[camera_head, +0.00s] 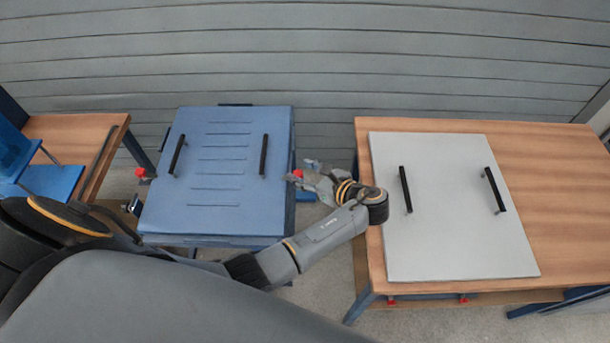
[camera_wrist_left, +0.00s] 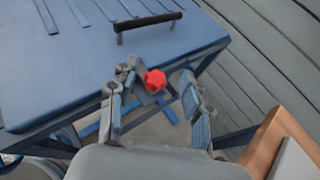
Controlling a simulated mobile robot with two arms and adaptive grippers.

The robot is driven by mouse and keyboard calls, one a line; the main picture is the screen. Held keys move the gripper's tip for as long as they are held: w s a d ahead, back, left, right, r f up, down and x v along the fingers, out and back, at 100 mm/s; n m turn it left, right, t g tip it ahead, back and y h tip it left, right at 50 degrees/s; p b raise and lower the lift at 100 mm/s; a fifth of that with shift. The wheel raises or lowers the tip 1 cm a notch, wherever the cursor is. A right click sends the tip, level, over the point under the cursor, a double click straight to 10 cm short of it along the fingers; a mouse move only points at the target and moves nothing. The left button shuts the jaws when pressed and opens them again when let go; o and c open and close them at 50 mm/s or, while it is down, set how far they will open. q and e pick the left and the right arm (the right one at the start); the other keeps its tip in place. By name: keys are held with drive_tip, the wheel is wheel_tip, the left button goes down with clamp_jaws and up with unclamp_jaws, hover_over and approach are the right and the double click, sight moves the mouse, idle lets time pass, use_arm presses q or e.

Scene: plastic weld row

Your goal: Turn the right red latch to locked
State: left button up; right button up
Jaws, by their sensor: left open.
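The right red latch (camera_head: 297,174) is a small red knob on the right side of the blue lidded box (camera_head: 220,215). It also shows in the left wrist view (camera_wrist_left: 155,81) as a lobed red knob just below the box's edge. My left gripper (camera_head: 312,180) is open beside this latch, with its fingertips close to it. In the left wrist view the knob appears between the two fingers (camera_wrist_left: 155,97), towards their tips. I cannot tell whether either finger touches it. The left red latch (camera_head: 141,173) is on the box's left side. My right gripper is not in view.
The blue lid has two black handles (camera_head: 264,156). To the right, a wooden table (camera_head: 560,180) carries a grey panel (camera_head: 450,240) with two black handles. Another wooden table (camera_head: 75,130) with a blue fixture stands at the left. A grey slatted wall (camera_head: 320,60) is behind.

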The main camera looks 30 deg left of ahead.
use_arm(q)
wheel_tip(320, 180, up, 8)
idle(0.8)
